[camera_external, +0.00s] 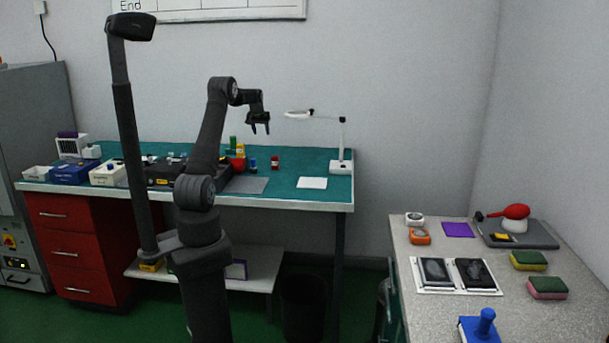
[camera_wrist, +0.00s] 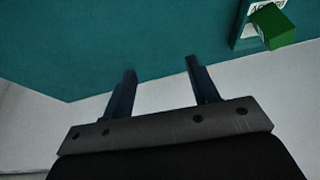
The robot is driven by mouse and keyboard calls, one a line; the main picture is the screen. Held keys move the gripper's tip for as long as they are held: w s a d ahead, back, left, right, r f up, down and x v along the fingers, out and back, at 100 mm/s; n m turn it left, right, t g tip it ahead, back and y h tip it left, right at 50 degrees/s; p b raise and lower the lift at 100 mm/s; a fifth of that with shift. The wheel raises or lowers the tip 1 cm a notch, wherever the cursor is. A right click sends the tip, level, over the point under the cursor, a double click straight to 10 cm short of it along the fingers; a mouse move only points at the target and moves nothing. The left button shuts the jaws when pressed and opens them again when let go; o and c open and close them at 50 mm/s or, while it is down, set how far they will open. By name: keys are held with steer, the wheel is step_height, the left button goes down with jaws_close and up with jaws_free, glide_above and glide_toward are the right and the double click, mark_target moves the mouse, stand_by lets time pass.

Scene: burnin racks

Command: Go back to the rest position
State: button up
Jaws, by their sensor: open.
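My gripper (camera_external: 260,128) is raised above the teal-topped workbench (camera_external: 312,170), with its fingers pointing down. In the wrist view its two dark fingers (camera_wrist: 160,82) stand apart with nothing between them. The fingers are clear of everything in both views. Below them the wrist view shows the teal bench top (camera_wrist: 80,50) and its edge. A green block (camera_wrist: 273,26) on a white-and-green item lies at the upper right of the wrist view.
A white magnifier lamp (camera_external: 342,145) stands right of my gripper. Small bottles, boxes and bins, including a blue bin (camera_external: 75,173), crowd the bench's left and middle.

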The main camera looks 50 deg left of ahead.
steer(key=x, duration=0.3)
steer(key=s+x, duration=0.1)
steer(key=x, duration=0.7)
steer(key=shift+s+d+f, duration=0.2)
steer(key=shift+d+f, duration=0.05)
